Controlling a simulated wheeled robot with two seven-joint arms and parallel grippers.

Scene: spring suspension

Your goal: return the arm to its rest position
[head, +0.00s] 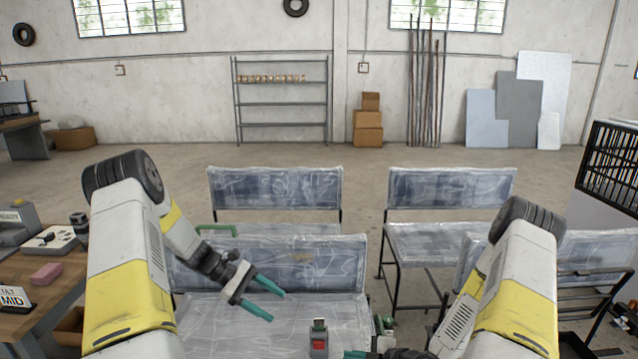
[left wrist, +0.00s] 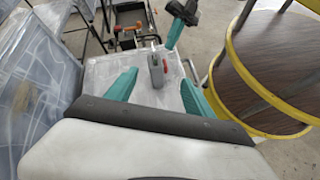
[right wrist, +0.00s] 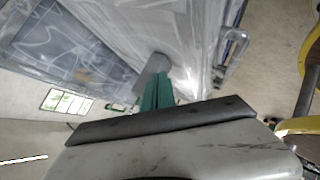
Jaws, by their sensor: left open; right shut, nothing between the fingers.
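My left gripper (head: 277,306) is open, with its teal fingers apart above the plastic-wrapped seat (head: 215,325) in front of me. In the left wrist view nothing is gripped between its fingers (left wrist: 158,82). My right gripper (head: 356,354) shows only a teal fingertip at the bottom edge of the head view. In the right wrist view its fingers (right wrist: 158,88) are together and empty. A small grey device with a red part (head: 319,341) stands on the seat between the two grippers. It also shows beyond the left fingers in the left wrist view (left wrist: 157,69).
Plastic-wrapped seats (head: 275,188) (head: 450,187) stand in rows ahead. A wooden workbench (head: 55,290) with devices is at the left. A dark metal rack (head: 612,165) stands at the right. The floor (head: 170,158) beyond the seats is clear.

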